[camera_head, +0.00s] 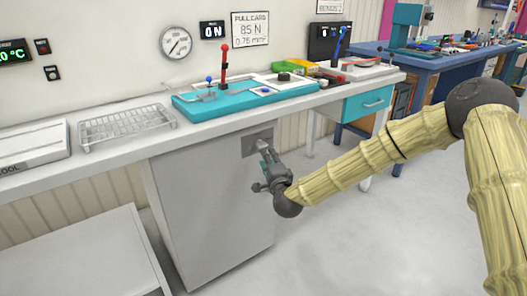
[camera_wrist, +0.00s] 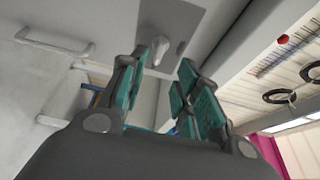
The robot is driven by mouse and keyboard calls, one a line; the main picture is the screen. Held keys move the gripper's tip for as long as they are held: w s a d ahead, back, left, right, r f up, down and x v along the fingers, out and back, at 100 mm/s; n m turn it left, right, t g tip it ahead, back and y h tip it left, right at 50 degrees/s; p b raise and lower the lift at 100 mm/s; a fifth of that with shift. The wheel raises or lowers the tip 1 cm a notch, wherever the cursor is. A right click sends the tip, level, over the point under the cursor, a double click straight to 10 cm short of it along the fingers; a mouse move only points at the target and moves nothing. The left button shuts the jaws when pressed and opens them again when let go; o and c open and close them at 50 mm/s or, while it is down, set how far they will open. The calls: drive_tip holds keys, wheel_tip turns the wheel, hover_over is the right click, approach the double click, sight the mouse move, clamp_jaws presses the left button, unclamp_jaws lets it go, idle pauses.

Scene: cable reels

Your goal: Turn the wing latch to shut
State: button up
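The wing latch (camera_wrist: 158,48) is a small pale metal piece on a grey mounting plate (camera_wrist: 176,22) in the wrist view. In the head view the plate (camera_head: 253,138) sits near the top right of the grey cabinet front, and the latch is partly covered by my gripper. My gripper (camera_head: 267,152) is in front of the plate. In the wrist view my gripper (camera_wrist: 166,72) has its teal-padded fingers apart, with the latch just beyond the gap, closer to the left fingertip. I cannot tell whether a finger touches it.
The grey cabinet (camera_head: 210,205) stands under the white worktop (camera_head: 110,150). A wire rack (camera_head: 127,126) and a teal machine (camera_head: 245,97) with a red lever stand on top. A blue bench (camera_head: 440,65) is at the back right. The floor right of the cabinet is clear.

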sight(263, 147)
drive_tip(key=b+x, duration=0.1)
drive_tip(key=x, duration=0.7)
drive_tip(key=shift+w+a, duration=0.1)
drive_tip(key=shift+w, duration=0.05)
clamp_jaws()
